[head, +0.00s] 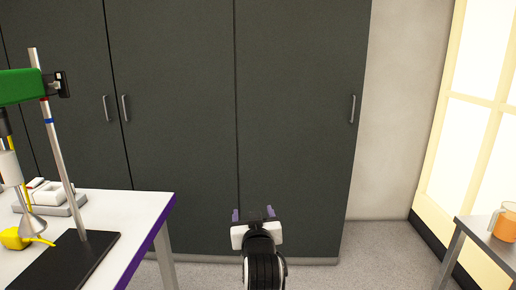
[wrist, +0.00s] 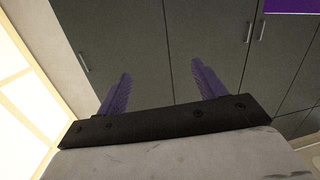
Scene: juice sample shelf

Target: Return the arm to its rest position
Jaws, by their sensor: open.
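My gripper (head: 254,214) is at the bottom middle of the head view, held out in front of the dark cabinet. Its two purple fingers point away from me, set apart with nothing between them. In the wrist view the fingers of my gripper (wrist: 160,88) are also spread and empty, with only the cabinet doors behind them. The gripper touches nothing that I can see.
A white table (head: 150,207) with a stand (head: 62,150) and a yellow object (head: 14,238) is at left. A grey table (head: 482,236) with a jug of orange liquid (head: 505,224) is at right. Tall dark cabinets (head: 300,110) close off the back. Floor between the tables is clear.

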